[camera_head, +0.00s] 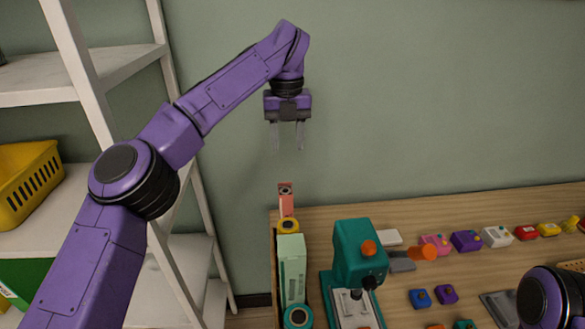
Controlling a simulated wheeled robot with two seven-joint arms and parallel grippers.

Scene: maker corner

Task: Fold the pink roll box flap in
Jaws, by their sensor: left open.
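A narrow pink piece (287,205), which looks like the pink roll box with its flap, stands upright at the far left corner of the table. A dark round spot shows near its top. My right gripper is out of view; only a part of my right arm shows at the lower right.
A pale green box (292,268) and a teal roll (298,317) stand in front of the pink piece. A teal machine (357,255) with an orange knob is to their right. Several small coloured boxes line the wooden table (400,213). A white shelf (120,65) stands left.

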